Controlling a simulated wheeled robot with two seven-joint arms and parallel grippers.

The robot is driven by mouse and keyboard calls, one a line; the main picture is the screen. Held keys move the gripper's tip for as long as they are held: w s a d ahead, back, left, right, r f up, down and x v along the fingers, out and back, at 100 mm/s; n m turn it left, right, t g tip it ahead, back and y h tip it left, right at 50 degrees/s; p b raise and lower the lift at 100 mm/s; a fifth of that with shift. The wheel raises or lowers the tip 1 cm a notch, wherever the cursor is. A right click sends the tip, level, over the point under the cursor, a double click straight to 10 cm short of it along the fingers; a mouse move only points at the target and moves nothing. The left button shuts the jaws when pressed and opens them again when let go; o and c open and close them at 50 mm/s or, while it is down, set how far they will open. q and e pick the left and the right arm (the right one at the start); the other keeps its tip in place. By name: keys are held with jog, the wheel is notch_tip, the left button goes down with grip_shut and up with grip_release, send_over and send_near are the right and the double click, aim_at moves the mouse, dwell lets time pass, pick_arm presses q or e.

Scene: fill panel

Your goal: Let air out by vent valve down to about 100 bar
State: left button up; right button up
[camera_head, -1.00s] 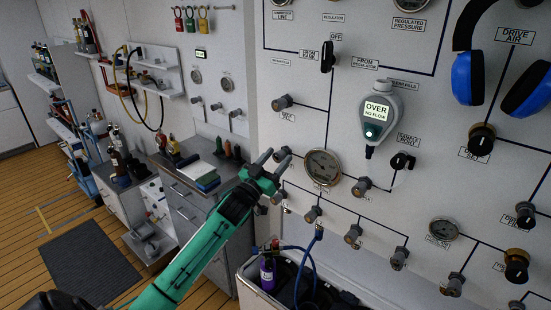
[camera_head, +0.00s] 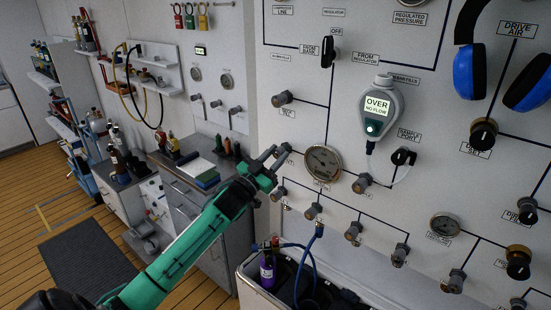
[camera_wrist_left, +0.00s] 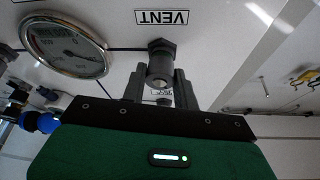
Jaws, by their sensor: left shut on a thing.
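The vent valve knob (camera_wrist_left: 160,68) is a grey knob under the VENT label (camera_wrist_left: 161,17), which appears upside down in the left wrist view. My left gripper (camera_head: 275,157) is at the panel, shut on this knob, with a finger (camera_wrist_left: 186,92) on each side of it. In the head view the fingers largely hide the knob. A round pressure gauge (camera_head: 322,162) sits just right of the gripper; it also shows in the left wrist view (camera_wrist_left: 66,45). Its reading is too small to make out. My right gripper is not in view.
An analyser (camera_head: 379,109) reading OVER, NO FLOW hangs above right of the gauge. A row of fill valves (camera_head: 353,230) runs below it. A box with a purple cylinder (camera_head: 267,270) stands below the gripper. Blue ear defenders (camera_head: 500,75) hang at the right.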

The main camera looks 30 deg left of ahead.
pick_arm(q)
jog(key=m+g+h, duration=0.1)
jog(key=m+h, duration=0.1)
jog(key=m, duration=0.3)
jog(key=shift+b, duration=0.3)
jog(key=shift+m+g+h, duration=0.6)
jog(key=shift+m+h, duration=0.2)
jog(key=shift+m, duration=1.1)
jog(key=o, duration=1)
